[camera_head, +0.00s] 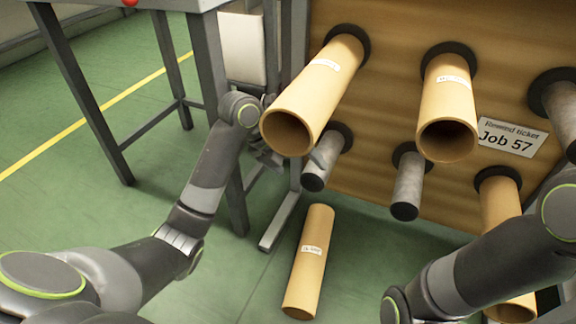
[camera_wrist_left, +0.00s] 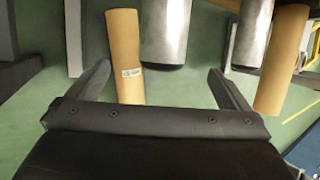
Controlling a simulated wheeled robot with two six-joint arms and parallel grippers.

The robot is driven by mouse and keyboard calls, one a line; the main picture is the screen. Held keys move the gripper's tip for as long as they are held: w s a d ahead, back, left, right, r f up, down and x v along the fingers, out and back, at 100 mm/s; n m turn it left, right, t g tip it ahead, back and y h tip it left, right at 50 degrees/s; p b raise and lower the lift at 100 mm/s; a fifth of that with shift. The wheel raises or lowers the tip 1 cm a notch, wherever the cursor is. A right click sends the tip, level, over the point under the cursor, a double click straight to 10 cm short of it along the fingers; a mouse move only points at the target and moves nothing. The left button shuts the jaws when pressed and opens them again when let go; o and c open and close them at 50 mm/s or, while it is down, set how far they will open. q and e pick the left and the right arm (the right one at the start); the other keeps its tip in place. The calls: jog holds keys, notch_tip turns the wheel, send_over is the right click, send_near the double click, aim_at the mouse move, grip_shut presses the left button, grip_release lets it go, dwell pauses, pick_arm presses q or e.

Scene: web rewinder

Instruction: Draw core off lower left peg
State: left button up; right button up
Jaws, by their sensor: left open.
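The lower left peg (camera_head: 316,172) is a bare grey cylinder with a dark collar on the wooden board. A tan cardboard core (camera_head: 304,275) with a white label lies on the green floor below it. My left gripper (camera_head: 272,158) is beside the lower left peg, partly hidden behind the core on the upper left peg (camera_head: 318,88). In the left wrist view my left gripper (camera_wrist_left: 159,72) is open and empty between its fingers. Beyond the fingers, that view shows a labelled core (camera_wrist_left: 127,50) and a grey peg (camera_wrist_left: 164,35). My right gripper is out of view.
The wooden board (camera_head: 390,30) also holds an upper middle core (camera_head: 447,100), a bare lower middle peg (camera_head: 408,187) and a lower right core (camera_head: 498,200). A ticket (camera_head: 511,137) reads Job 57. A dark-legged table (camera_head: 210,60) stands at the left.

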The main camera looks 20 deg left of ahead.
aim_at(306, 173)
pick_arm(q)
jog(key=shift+b+x, duration=2)
jog(key=shift+x, duration=1.55)
jog(key=shift+c, duration=0.4)
jog(key=c, duration=1.7)
jog(key=o, duration=1.4)
jog(key=shift+r, duration=0.15)
